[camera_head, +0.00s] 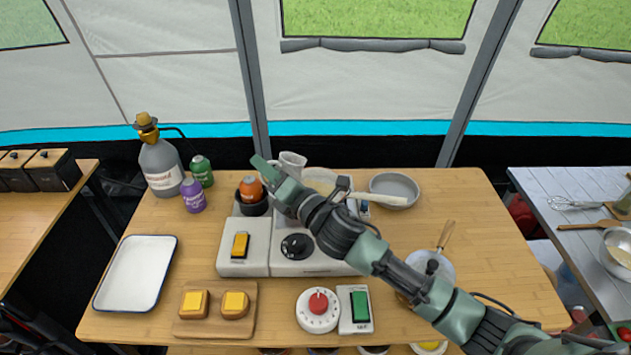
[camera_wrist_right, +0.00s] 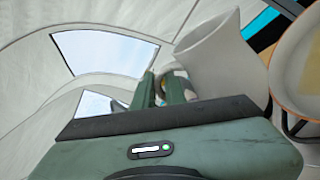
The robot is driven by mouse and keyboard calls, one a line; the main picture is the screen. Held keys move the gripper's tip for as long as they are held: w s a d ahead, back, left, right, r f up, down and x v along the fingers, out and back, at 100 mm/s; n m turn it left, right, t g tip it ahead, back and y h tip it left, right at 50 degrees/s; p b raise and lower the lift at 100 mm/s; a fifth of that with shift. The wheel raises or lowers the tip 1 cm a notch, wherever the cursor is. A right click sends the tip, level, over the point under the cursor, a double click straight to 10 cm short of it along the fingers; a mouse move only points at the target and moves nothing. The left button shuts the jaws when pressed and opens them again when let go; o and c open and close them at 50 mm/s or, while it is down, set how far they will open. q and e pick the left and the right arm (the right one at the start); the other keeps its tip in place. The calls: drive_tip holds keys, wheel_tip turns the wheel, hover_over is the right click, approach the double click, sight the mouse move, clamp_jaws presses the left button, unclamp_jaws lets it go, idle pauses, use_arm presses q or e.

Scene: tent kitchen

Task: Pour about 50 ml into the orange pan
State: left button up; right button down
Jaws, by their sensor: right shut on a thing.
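A white jug (camera_head: 292,161) stands out behind my right gripper (camera_head: 266,172) at the back of the stove. The right gripper is shut on the jug, at its handle side; the fingers partly hide it. In the right wrist view the jug (camera_wrist_right: 212,52) leans toward the right, beside the fingers (camera_wrist_right: 162,88). Its contents are hidden. The orange pan (camera_head: 321,177), pale inside with a cream handle, is on the stove just right of the jug. Its orange rim shows at the right edge of the wrist view (camera_wrist_right: 275,78). My left gripper is not in view.
The orange bottle (camera_head: 250,187) stands in a small black pot at the stove's left. A grey bowl (camera_head: 395,187) is right of the pan. Purple (camera_head: 193,196) and green (camera_head: 202,171) bottles stand left. A white tray (camera_head: 135,273) lies front left.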

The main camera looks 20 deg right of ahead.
sight(280, 162)
drive_tip(key=d+m, duration=0.1)
drive_tip(key=d+m+b, duration=0.1)
drive_tip(key=d+r+m+t, duration=0.1)
drive_tip(key=shift+w, duration=0.4)
drive_tip(key=shift+w+d+r+m+h+b, duration=0.1)
drive_tip(key=shift+d+r+m+h+b, duration=0.3)
drive_tip(key=shift+m, duration=0.4)
drive_tip(key=shift+w+d+f+m+b, duration=0.15)
drive_tip(key=shift+d+m+b, duration=0.1)
drive_tip(key=shift+m+b, duration=0.25)
drive_tip(key=shift+w+d+f+m+t+b, duration=0.1)
drive_tip(key=shift+d+f+m+t+b, duration=0.1)
drive_tip(key=shift+d+m+b, duration=0.35)
drive_tip(key=shift+d+f+m+t+b, duration=0.1)
drive_tip(key=shift+m+t+b, duration=0.2)
drive_tip(key=shift+m, duration=0.55)
drive_tip(key=shift+w+d+r+m+h, duration=0.1)
drive_tip(key=shift+d+r+m+h, duration=0.1)
drive_tip(key=shift+d+r+m, duration=0.3)
drive_tip(key=shift+w+d+r+m+h, duration=0.1)
drive_tip(key=shift+d+m+h, duration=0.15)
drive_tip(key=shift+m, duration=0.45)
